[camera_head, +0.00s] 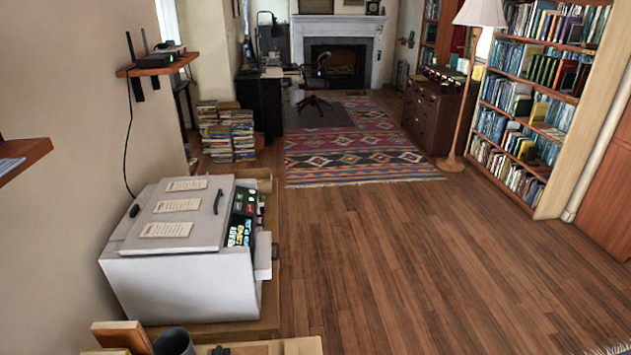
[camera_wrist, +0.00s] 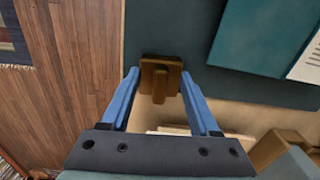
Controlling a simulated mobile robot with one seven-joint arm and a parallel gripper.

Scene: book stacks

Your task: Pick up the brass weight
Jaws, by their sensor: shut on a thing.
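The brass weight (camera_wrist: 172,66) shows in the wrist view as a brown-gold block with a raised bar. It sits between the tips of my gripper's two blue fingers (camera_wrist: 159,82). My gripper is shut on it. I cannot tell whether the weight touches the dark green surface (camera_wrist: 162,28) below or is clear of it. The gripper is not visible in the head view, and I cannot make out the weight there.
In the wrist view, a teal book (camera_wrist: 265,35) and a white page (camera_wrist: 309,62) lie at the right. A wooden block (camera_wrist: 275,148) is at lower right. In the head view, a white machine (camera_head: 185,285) stands at left; the wooden floor (camera_head: 400,270) is clear.

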